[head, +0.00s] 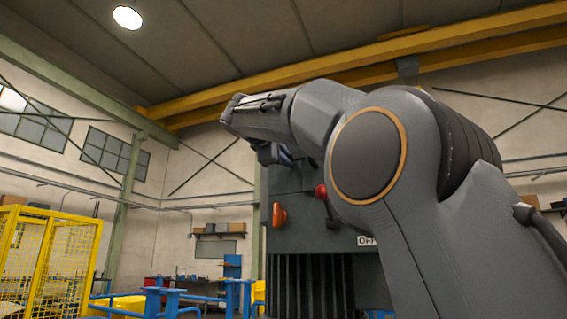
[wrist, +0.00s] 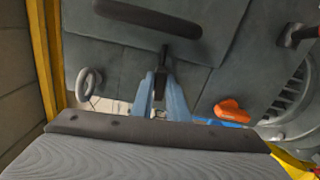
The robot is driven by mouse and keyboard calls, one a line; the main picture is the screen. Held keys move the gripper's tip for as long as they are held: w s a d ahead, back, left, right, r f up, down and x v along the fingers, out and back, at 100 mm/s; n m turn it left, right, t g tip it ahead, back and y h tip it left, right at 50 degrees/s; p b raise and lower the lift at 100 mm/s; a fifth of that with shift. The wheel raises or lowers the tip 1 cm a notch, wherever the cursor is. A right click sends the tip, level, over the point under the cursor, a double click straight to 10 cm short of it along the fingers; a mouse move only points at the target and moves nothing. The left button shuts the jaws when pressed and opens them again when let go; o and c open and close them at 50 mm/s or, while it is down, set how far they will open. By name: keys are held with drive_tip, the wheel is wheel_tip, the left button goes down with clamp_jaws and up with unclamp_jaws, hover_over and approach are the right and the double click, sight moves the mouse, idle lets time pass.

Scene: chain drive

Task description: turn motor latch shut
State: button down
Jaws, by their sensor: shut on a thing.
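My gripper (wrist: 161,79) shows in the wrist view as two pale blue fingers against a dark grey panel (wrist: 110,55). They are shut on a small dark lever (wrist: 163,58), which looks like the motor latch. Its upper end reaches toward a dark rounded bar (wrist: 150,17); I cannot tell whether the two are joined. The fingers hide its lower part. In the head view my gripper (head: 272,154) is at the upper front of a dark grey cabinet (head: 300,238). My arm hides the latch there.
An orange handle (wrist: 231,111) sits right of the fingers, also visible in the head view (head: 279,214). A grey ring (wrist: 88,83) is left. A red-tipped lever (wrist: 300,35) is at right, with a red knob (head: 321,190) in the head view. A yellow cage (head: 62,262) stands far left.

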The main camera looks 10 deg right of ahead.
drive_tip(key=shift+m, duration=0.5)
drive_tip(key=c, duration=1.7)
unclamp_jaws()
drive_tip(key=shift+a+b, duration=0.1)
drive_tip(key=shift+b, duration=0.2)
drive_tip(key=b+v, duration=0.2)
drive_tip(key=v, duration=0.5)
drive_tip(key=shift+s+a, duration=0.15)
drive_tip(key=shift+s, duration=0.15)
drive_tip(key=shift+f, duration=0.15)
